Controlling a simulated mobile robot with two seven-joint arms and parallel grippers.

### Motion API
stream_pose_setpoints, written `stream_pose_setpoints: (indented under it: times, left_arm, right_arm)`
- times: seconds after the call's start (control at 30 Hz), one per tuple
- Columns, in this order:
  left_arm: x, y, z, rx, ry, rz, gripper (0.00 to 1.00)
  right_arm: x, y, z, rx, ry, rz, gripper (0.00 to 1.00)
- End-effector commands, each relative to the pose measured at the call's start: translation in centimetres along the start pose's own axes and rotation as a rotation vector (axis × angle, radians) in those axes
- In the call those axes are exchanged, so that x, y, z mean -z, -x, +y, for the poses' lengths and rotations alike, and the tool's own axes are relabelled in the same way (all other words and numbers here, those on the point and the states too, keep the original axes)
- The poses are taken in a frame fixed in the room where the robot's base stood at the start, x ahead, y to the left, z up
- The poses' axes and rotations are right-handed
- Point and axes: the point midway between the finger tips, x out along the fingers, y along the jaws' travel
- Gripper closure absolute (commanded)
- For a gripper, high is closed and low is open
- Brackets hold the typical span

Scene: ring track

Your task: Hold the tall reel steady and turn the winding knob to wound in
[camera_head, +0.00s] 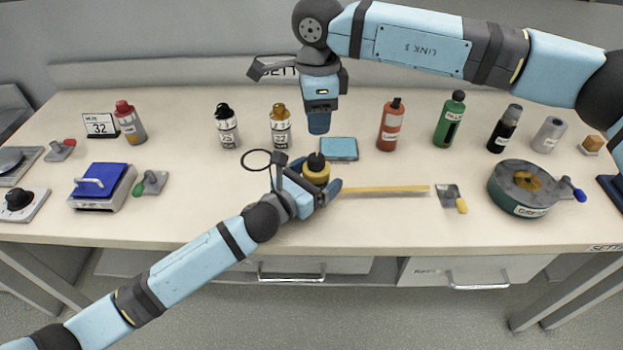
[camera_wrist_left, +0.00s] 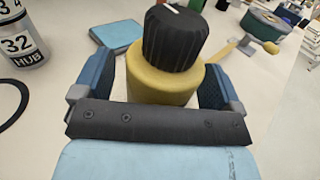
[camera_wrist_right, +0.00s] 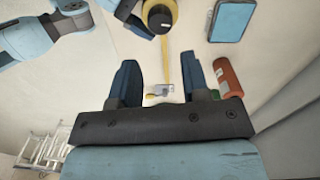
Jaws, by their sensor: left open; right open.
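The tall reel (camera_head: 316,178) is a short yellow cylinder standing on the bench. Its black ridged winding knob (camera_head: 316,160) sits on top, with a white mark visible in the left wrist view (camera_wrist_left: 175,30). A yellow strip (camera_head: 385,190) runs from the reel to the right.
A light-blue pad (camera_head: 339,149) lies behind the reel. Several bottles stand along the back, including a red one (camera_head: 391,125). A grey plate with a yellow handle (camera_head: 453,198) and a wide green reel (camera_head: 525,190) stand to the right. A black hoop (camera_head: 257,151) is left of the reel.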

Motion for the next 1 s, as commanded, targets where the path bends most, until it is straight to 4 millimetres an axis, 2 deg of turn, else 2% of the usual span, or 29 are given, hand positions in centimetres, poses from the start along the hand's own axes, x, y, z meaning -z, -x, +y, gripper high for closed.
stream_pose_setpoints:
  times: [0.13,0.3,0.4,0.47,0.5,0.63,0.9,1.0]
  left_arm:
    - [0.0,0.0,0.0,0.000,0.000,0.000,0.09]
    - [0.0,0.0,0.0,0.000,0.000,0.000,0.48]
    - [0.0,0.0,0.0,0.000,0.000,0.000,0.68]
    - [0.0,0.0,0.0,0.000,0.000,0.000,0.68]
    - [0.0,0.0,0.0,0.000,0.000,0.000,0.68]
    - [0.0,0.0,0.0,0.000,0.000,0.000,0.68]
    - [0.0,0.0,0.0,0.000,0.000,0.000,0.68]
    - [0.0,0.0,0.0,0.000,0.000,0.000,0.68]
  right_arm:
    - [0.0,0.0,0.0,0.000,0.000,0.000,0.57]
    - [0.0,0.0,0.0,0.000,0.000,0.000,0.57]
    - [0.0,0.0,0.0,0.000,0.000,0.000,0.57]
    - [0.0,0.0,0.0,0.000,0.002,0.000,0.46]
    - [0.0,0.0,0.0,0.000,0.011,0.000,0.37]
    - [-0.1,0.4,0.0,0.000,0.118,-0.002,0.37]
    - [0.0,1.5,0.0,0.000,0.453,-0.001,0.37]
    - [0.0,1.4,0.0,-0.002,0.512,0.000,0.37]
